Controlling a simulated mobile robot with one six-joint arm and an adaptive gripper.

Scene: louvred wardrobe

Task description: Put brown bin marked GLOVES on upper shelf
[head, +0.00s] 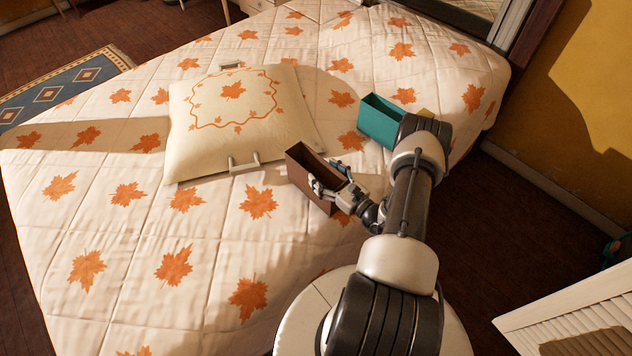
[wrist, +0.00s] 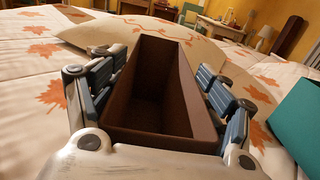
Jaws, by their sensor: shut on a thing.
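The brown bin (head: 301,178) is a narrow, open-topped box over the bed, just right of the cushion. In the wrist view the brown bin (wrist: 150,112) fills the middle and its inside looks empty. No GLOVES marking shows from these sides. My gripper (head: 330,178) is shut on the bin, with fingers along both of its long sides in the wrist view. I cannot tell whether the bin's base touches the quilt. The upper shelf is not in view.
A teal bin (head: 378,120) stands on the bed to the right, partly behind my arm. A cream cushion (head: 205,120) lies left of the brown bin. A white louvred panel (head: 575,312) is at the lower right. Dark floor (head: 530,215) lies clear between bed and yellow wall.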

